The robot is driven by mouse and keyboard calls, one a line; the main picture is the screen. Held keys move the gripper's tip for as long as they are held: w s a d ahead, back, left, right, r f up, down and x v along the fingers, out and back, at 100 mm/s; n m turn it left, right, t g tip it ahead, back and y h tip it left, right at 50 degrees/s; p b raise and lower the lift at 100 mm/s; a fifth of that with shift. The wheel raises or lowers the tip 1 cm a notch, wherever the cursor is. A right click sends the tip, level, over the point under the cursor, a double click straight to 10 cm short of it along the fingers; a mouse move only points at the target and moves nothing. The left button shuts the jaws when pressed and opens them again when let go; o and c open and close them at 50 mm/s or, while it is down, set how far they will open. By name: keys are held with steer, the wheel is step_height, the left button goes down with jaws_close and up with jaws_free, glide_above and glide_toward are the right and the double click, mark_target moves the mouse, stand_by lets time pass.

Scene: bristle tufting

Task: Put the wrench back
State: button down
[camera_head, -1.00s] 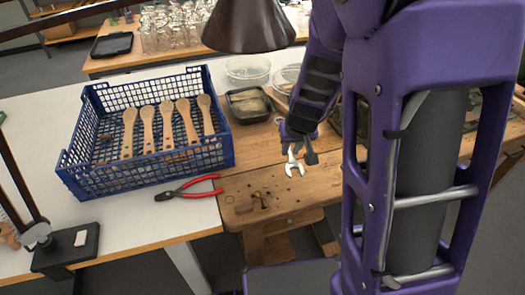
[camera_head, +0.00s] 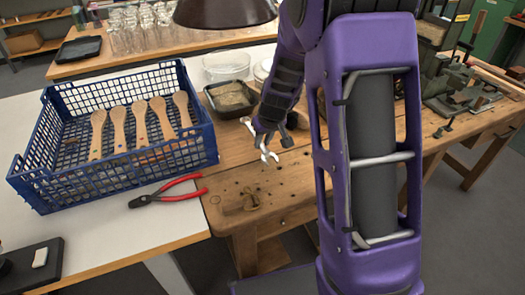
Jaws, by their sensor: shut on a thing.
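A silver open-ended wrench (camera_head: 265,151) is held by my gripper (camera_head: 272,141) above the wooden workbench. Its open jaw points down toward the front of the bench, and its other end shows to the upper left of the gripper. The gripper is shut on the wrench's middle, partly hidden by my purple arm. I cannot tell whether the wrench touches the bench top.
A blue crate (camera_head: 112,183) with several wooden brush handles (camera_head: 140,125) stands on the white table at left. Red-handled pliers (camera_head: 172,192) lie before it. A black tray (camera_head: 230,97) sits behind the gripper. Vises and tools (camera_head: 462,85) stand at right. Bare wood (camera_head: 290,180) lies in front.

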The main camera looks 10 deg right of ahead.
mark_target(264, 147)
steer(key=shift+f+b, duration=0.3)
steer(key=shift+f, duration=1.25)
steer(key=shift+f, duration=0.1)
steer(key=shift+f, duration=0.1)
steer(key=c, duration=0.7)
jaws_free()
steer(key=shift+c, duration=0.2)
steer(key=p+v, duration=0.2)
steer(key=v, duration=1)
steer(key=shift+w, duration=0.1)
